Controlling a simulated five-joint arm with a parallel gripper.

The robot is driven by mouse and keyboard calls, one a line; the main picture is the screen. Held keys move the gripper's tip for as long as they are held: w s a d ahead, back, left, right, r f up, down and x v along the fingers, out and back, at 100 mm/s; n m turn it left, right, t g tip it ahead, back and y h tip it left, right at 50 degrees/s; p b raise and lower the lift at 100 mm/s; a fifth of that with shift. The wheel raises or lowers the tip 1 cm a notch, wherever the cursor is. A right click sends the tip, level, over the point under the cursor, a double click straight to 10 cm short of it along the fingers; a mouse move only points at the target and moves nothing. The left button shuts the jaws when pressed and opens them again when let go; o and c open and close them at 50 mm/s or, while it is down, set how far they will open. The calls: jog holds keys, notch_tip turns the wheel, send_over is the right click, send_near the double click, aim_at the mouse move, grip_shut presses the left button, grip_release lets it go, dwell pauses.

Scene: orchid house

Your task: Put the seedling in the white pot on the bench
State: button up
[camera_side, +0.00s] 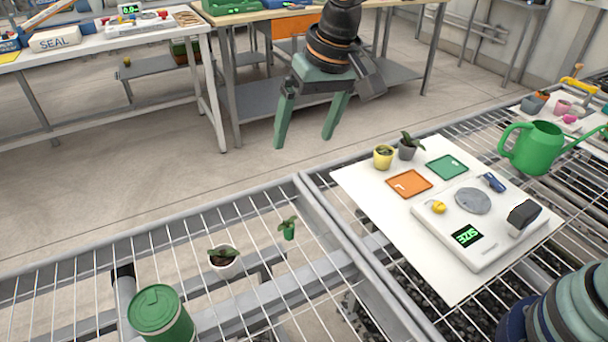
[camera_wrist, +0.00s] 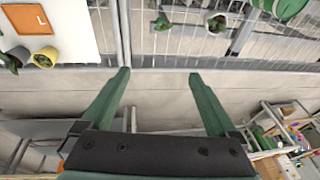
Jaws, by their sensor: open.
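A seedling with dark leaves stands in a white pot (camera_side: 224,270) on the wire bench (camera_side: 75,278) in the side view. The white pot also shows near the top of the wrist view (camera_wrist: 217,29). My gripper (camera_side: 303,141) is open and empty, fingers pointing down, high up and beyond the bench's far edge. Its fingers also show in the wrist view (camera_wrist: 158,73), apart from both pots.
A green canister (camera_side: 161,318) stands at the bench's front left. A white board (camera_side: 362,196) holds an orange card (camera_side: 409,184), a green card (camera_side: 447,167), a yellow pot (camera_side: 383,160), a grey pot (camera_side: 407,152) and a white device (camera_side: 480,245). A green watering can (camera_side: 535,148) stands right.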

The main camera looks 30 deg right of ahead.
jog(key=s+d+r+t, duration=0.1)
jog(key=s+d, duration=0.5)
jog(key=d, duration=0.5)
jog(key=s+d+t+h, duration=0.1)
jog(key=s+d, duration=0.5)
jog(key=d, duration=0.5)
jog(key=shift+s+d+r+t+h, duration=0.3)
jog(key=shift+s+r+t, duration=0.1)
